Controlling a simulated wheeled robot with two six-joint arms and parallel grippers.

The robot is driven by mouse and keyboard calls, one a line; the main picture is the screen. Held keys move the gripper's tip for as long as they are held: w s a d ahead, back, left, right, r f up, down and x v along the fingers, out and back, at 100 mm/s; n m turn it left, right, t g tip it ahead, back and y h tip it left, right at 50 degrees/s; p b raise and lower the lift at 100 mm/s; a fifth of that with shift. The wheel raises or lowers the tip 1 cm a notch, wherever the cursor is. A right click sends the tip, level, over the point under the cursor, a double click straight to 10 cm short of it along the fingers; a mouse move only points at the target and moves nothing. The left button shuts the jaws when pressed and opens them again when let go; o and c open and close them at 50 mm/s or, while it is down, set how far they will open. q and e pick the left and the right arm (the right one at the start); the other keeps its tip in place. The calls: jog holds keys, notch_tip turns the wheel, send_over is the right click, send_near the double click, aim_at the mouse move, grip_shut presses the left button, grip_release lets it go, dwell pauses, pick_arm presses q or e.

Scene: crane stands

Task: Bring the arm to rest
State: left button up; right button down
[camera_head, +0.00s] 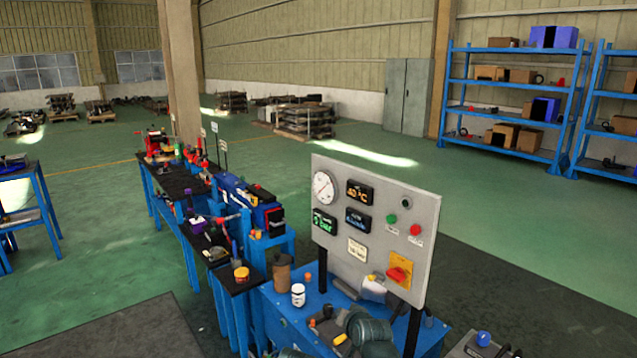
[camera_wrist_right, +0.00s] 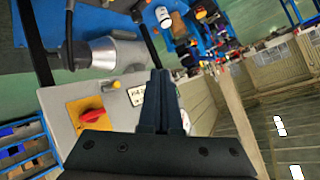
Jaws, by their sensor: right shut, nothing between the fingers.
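My right gripper (camera_wrist_right: 160,78) shows in the right wrist view with its two dark fingers together and nothing between them. The grey control panel (camera_head: 340,245) stands upright on the blue bench in the head view. Its red knob on a yellow plate (camera_wrist_right: 90,115) shows beside the gripper in the right wrist view, apart from the fingers. I cannot clearly make out the right gripper among the dark and grey-green shapes at the bottom of the head view. My left gripper is not in view.
A white jar (camera_head: 298,295) and a brown container (camera_head: 282,273) stand left of the panel. Blue benches with tools (camera_head: 190,200) run toward the back left. Blue shelving (camera_head: 510,100) with boxes stands at the back right. The green floor (camera_head: 280,165) behind the benches has free room.

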jog(key=s+f+n+g+h, duration=0.2)
jog(key=s+f+g, duration=0.3)
jog(key=s, duration=0.8)
jog(key=s+f+n+g+h, duration=0.2)
jog(key=s+f+n+g, duration=0.3)
jog(key=s, duration=0.8)
jog(key=shift+s+a+g, duration=0.15)
jog(key=shift+a+g, duration=0.3)
jog(key=shift+g, duration=0.45)
jog(key=shift+f, duration=0.1)
